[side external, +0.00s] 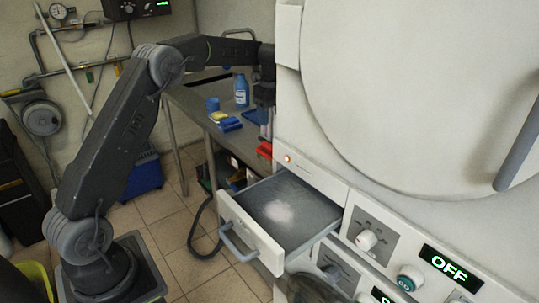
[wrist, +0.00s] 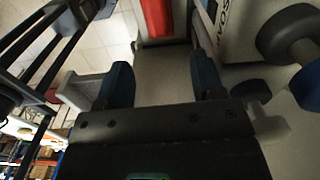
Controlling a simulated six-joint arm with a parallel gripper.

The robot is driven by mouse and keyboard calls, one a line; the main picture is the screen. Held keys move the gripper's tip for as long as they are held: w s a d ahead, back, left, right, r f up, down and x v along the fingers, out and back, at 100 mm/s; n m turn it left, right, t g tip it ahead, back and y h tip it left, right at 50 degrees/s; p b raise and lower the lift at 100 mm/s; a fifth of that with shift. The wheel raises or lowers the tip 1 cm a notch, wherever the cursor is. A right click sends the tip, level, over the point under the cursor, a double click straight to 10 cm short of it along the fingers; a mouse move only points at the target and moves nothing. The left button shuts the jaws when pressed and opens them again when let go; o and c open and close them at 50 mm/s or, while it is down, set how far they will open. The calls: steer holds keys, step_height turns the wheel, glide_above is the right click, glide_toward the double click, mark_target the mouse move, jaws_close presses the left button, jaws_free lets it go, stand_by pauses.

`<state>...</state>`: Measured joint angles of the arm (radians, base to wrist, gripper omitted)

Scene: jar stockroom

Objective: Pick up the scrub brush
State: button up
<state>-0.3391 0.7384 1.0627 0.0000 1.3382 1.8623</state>
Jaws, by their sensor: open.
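I cannot make out a scrub brush for certain in either view. A red object (side external: 265,149) shows beside the machine, below my gripper (side external: 264,115). In the wrist view, a red piece (wrist: 157,17) lies beyond my fingertips, roughly in line with the gap between them; I cannot tell whether it is the same thing. My gripper (wrist: 164,78) is open, its two dark blue fingers apart, with nothing seen held between them. In the side view it hangs over the counter, partly hidden by the machine's edge.
A blue bottle (side external: 241,91), a blue cup (side external: 213,104) and blue and yellow cleaning pieces (side external: 228,125) stand on the counter (side external: 190,96). A blue bin (side external: 142,176) stands on the tiled floor.

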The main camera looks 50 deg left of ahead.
mark_target(270, 145)
step_height(270, 145, down, 8)
steer(key=shift+f, duration=0.25)
steer(key=shift+s+a+f, duration=0.15)
steer(key=shift+f, duration=2.5)
steer(key=shift+c, duration=0.3)
steer(key=shift+r, duration=0.1)
steer(key=c, duration=0.7)
steer(key=shift+o, duration=0.2)
steer(key=shift+r, duration=0.1)
